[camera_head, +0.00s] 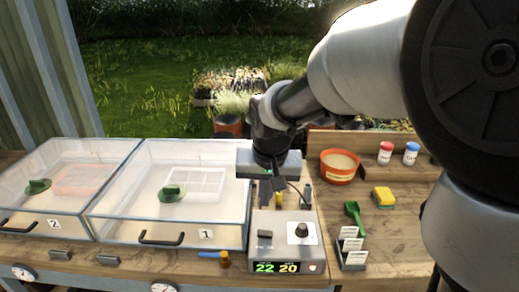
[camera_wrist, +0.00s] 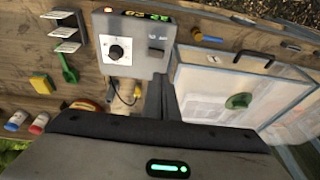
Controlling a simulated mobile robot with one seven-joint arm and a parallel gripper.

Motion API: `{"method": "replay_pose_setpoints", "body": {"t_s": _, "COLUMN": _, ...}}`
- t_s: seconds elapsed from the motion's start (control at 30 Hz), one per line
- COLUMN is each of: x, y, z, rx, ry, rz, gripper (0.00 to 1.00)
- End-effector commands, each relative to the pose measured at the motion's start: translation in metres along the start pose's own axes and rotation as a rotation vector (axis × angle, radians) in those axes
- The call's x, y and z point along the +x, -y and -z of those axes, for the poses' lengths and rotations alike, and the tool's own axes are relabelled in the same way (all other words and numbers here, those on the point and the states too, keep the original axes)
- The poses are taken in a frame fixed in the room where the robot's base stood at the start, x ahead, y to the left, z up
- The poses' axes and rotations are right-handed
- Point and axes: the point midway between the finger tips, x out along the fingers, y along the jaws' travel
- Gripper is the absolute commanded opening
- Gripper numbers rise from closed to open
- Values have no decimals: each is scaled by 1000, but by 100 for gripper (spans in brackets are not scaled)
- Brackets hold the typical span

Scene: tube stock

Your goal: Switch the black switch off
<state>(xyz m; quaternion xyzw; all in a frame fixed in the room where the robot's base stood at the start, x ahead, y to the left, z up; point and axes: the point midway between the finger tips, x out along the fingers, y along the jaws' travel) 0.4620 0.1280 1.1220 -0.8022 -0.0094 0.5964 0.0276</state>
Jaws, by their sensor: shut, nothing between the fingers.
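The black switch (camera_head: 265,234) is a small dark rocker on the left of the grey control box (camera_head: 283,251). It also shows in the wrist view (camera_wrist: 157,44); its on or off position is too small to tell. A black dial (camera_head: 302,230) on a white plate sits to its right. The box's front display (camera_head: 277,267) is lit and reads 22 and 20. My gripper (camera_head: 267,203) is shut and empty, pointing down behind the switch. In the wrist view its dark fingers (camera_wrist: 158,82) end close to the switch, with no contact visible.
Two clear lidded bins, numbered 2 (camera_head: 38,212) and 1 (camera_head: 115,225), stand left of the box. To the right are label cards (camera_head: 352,245), a green scoop (camera_head: 355,216), a sponge (camera_head: 384,197) and an orange pot (camera_head: 339,173).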

Motion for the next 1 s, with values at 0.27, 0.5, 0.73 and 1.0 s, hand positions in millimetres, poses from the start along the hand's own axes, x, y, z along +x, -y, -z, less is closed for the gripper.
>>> {"method": "replay_pose_setpoints", "body": {"t_s": 0.27, "x": 7, "y": 4, "z": 2, "rx": 0, "ry": 3, "rz": -2, "gripper": 0}}
{"method": "replay_pose_setpoints", "body": {"t_s": 0.5, "x": 9, "y": 3, "z": 1, "rx": 0, "ry": 5, "rz": -2, "gripper": 0}}
{"method": "replay_pose_setpoints", "body": {"t_s": 0.73, "x": 38, "y": 3, "z": 0, "rx": 0, "ry": 9, "rz": -4, "gripper": 0}}
{"method": "replay_pose_setpoints", "body": {"t_s": 1.0, "x": 97, "y": 2, "z": 0, "rx": 0, "ry": 9, "rz": -5, "gripper": 0}}
